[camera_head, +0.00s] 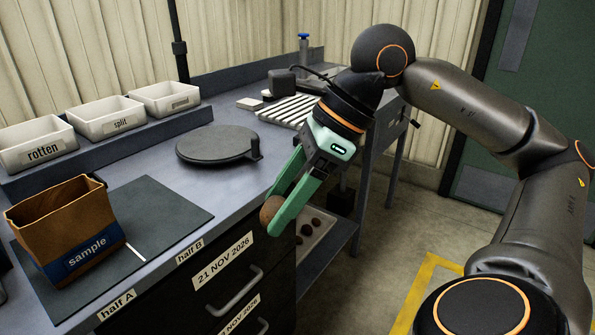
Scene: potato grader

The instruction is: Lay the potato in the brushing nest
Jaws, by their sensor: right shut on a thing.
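My right gripper (277,212) has green fingers and is shut on a brown potato (268,210). It holds the potato at the front edge of the bench, in front of the dark drawers. The fingers hide part of the potato. I cannot tell for sure which thing is the brushing nest. A round dark lidded plate (217,144) lies on the bench behind and left of the gripper. A white ribbed rack (291,110) lies farther back, partly behind my right arm. My left gripper is not in view.
An open brown sample bag (62,222) stands on a dark mat (165,215) at the left. White bins, one marked rotten (38,145), line a raised shelf behind. A lower tray (318,228) with several dark lumps sits under the bench. Bare bench (215,187) lies beside the plate.

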